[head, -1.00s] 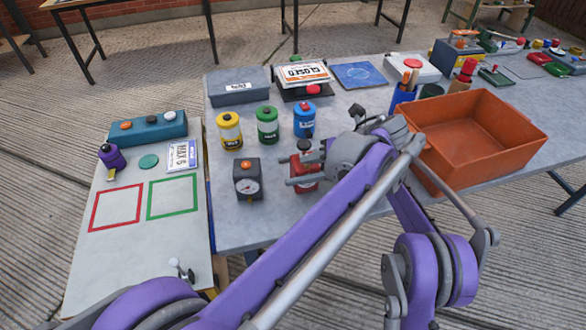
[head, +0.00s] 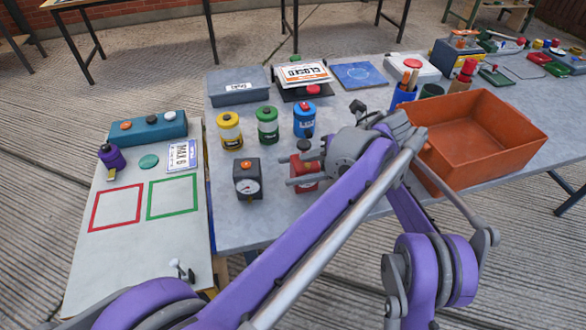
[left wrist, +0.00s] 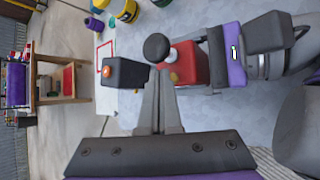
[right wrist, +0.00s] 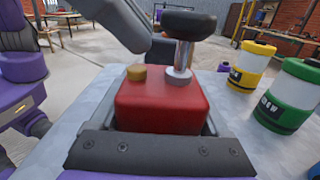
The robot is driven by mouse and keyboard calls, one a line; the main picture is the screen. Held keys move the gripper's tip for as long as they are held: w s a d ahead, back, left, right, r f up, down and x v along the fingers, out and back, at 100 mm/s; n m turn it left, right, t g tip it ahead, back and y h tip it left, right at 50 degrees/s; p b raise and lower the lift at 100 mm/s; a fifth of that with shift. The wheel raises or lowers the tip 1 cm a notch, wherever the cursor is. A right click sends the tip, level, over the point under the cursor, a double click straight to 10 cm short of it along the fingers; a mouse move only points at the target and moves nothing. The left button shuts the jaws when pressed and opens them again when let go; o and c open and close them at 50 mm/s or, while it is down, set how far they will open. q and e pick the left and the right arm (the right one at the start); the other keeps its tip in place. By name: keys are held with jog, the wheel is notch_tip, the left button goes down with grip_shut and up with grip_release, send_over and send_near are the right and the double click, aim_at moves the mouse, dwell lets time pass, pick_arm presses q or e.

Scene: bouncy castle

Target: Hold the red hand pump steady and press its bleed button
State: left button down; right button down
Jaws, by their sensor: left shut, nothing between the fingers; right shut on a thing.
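The red hand pump (head: 306,184) stands on the grey table and is partly hidden by my arms in the head view. It has a black knob (right wrist: 190,22) on a chrome shaft and a small brass-coloured bleed button (right wrist: 136,72) on top. My right gripper (right wrist: 160,118) is shut on the red body, one finger on each side. My left gripper (left wrist: 158,85) is shut and empty. Its tips are close to the bleed button, beside the knob. In the right wrist view they appear just above the button; contact cannot be made out.
A black gauge box (head: 247,184) with an orange button stands left of the pump. Yellow (head: 229,132), green (head: 267,126) and blue (head: 304,121) canisters stand behind. An orange tray (head: 480,135) is at the right. The table front by the gauge box is clear.

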pick_arm(q)
notch_tip(320, 180, up, 6)
dwell(0.6)
dwell(0.4)
pick_arm(e)
grip_release()
